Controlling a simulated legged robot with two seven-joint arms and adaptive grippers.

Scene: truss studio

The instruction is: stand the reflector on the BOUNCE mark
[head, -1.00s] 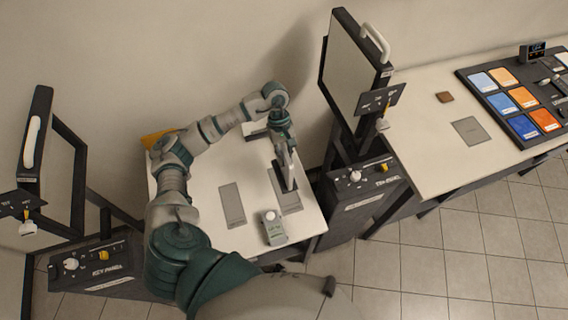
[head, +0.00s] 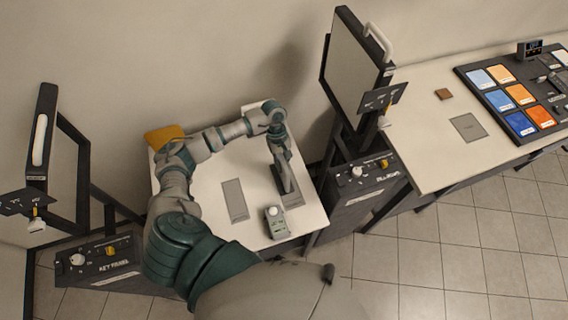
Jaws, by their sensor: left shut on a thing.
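My left gripper (head: 281,158) is above the right part of the small white table (head: 215,167), pointing down. It is shut on a thin grey upright piece with a dark foot (head: 289,196), which seems to be the reflector seen nearly edge-on. The fingers and wrist hide much of it. Its foot is over a grey rectangular mark (head: 298,200); I cannot tell whether it touches. A second grey mark (head: 235,200) lies bare to the left. The lettering on both is too small to read, so I cannot tell which is BOUNCE. My right gripper is not in view.
A grey-green handheld meter with a white dome (head: 276,222) lies close in front of the held piece. A yellow-orange item (head: 163,137) is at the table's back left. Tall dark-framed light panels stand left (head: 41,140) and right (head: 352,70). A long desk (head: 425,150) is farther right.

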